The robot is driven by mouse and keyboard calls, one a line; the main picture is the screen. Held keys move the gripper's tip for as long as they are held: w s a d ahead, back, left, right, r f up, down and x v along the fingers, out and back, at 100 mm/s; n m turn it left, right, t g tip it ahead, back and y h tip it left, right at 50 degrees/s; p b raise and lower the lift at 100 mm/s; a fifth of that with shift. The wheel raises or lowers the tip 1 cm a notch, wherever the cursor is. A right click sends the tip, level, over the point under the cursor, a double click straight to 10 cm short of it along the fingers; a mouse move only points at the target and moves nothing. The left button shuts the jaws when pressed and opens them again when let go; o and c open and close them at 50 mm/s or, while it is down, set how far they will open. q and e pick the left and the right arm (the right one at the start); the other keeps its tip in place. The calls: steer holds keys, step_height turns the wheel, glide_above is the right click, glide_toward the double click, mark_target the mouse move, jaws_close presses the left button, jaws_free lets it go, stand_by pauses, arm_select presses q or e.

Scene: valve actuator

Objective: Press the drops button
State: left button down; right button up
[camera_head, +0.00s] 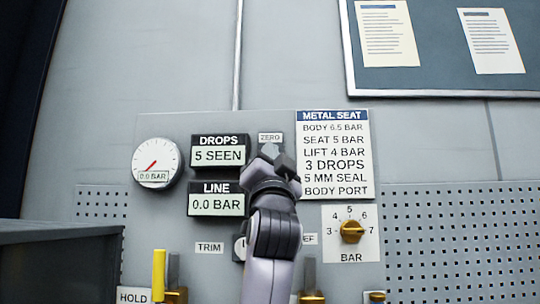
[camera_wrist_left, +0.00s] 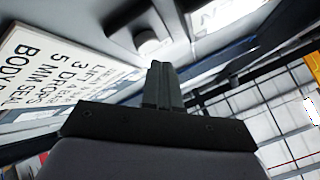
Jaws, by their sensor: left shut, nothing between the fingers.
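The DROPS display (camera_head: 219,150) on the grey panel reads "5 SEEN". A small ZERO label (camera_head: 270,138) is to its right. My left gripper (camera_head: 277,154) is in front of the panel just below that label, and its fingers are shut and empty. In the left wrist view, the shut fingers (camera_wrist_left: 158,70) point toward a pale round button (camera_wrist_left: 150,42) on the panel. I cannot tell whether the fingertips touch it. In the head view, the gripper hides the spot under the ZERO label. My right gripper is not in view.
The LINE display (camera_head: 217,199) reads 0.0 BAR, below the DROPS display. A round gauge (camera_head: 158,162) is at left. The METAL SEAT card (camera_head: 334,155) and a brass BAR knob (camera_head: 352,232) are at right. A yellow lever (camera_head: 158,275) stands at lower left.

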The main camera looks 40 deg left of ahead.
arm_select(q)
steer(key=shift+w+a, duration=0.3)
steer(key=shift+w, duration=0.05)
steer(key=shift+w+a, duration=0.4)
stand_by(1.0)
stand_by(0.3)
steer(key=shift+s+d, duration=0.65)
steer(key=shift+s, duration=0.1)
steer(key=shift+s+d+b, duration=0.6)
steer(key=shift+s+d, duration=1.05)
steer(key=shift+s, duration=0.25)
